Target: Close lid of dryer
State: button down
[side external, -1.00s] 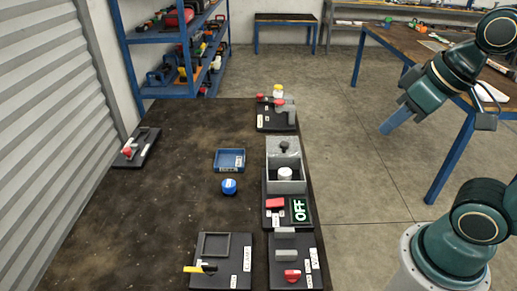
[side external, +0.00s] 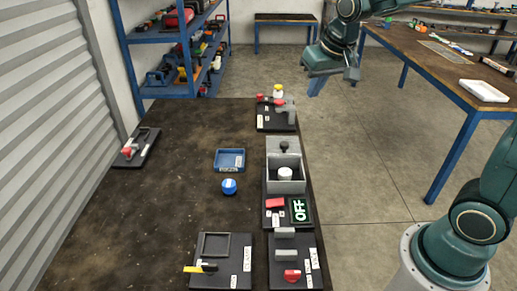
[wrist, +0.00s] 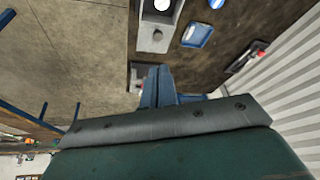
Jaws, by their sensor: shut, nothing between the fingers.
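The dryer is a grey open-topped box (side external: 286,187) near the right edge of the dark table. Its grey lid (side external: 275,146) with a black knob is open at the far end of the box. A white round item (side external: 285,173) shows inside. The lid also shows near the top of the wrist view (wrist: 147,41), with part of the box above it. My gripper (side external: 317,87) is shut and empty. It is in the air, beyond and to the right of the lid, and touches nothing. Its blue fingers show in the wrist view (wrist: 158,84).
A red button and a green "OFF" display (side external: 299,210) sit in front of the box. A valve fixture (side external: 276,115) stands beyond the lid. A blue tray (side external: 230,160) and a blue round item (side external: 229,187) lie to the left. The table's left middle is clear.

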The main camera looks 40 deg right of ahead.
jog(key=w+d+f+m+g, duration=0.1)
jog(key=w+d+f, duration=0.4)
jog(key=w+f, duration=0.8)
jog(key=shift+w+d+m+h, duration=0.4)
jog(key=shift+m, duration=0.4)
send_over(277, 137)
jog(key=s+a, duration=0.1)
jog(key=s, duration=0.1)
notch_tip(277, 137, down, 9)
jog(key=shift+w+f, duration=0.1)
jog(key=shift+f, duration=0.05)
jog(key=shift+s+a, duration=0.6)
jog(key=shift+s, duration=0.25)
jog(key=shift+s+a, duration=0.55)
jog(key=shift+s, duration=0.25)
jog(key=shift+s+a, duration=0.1)
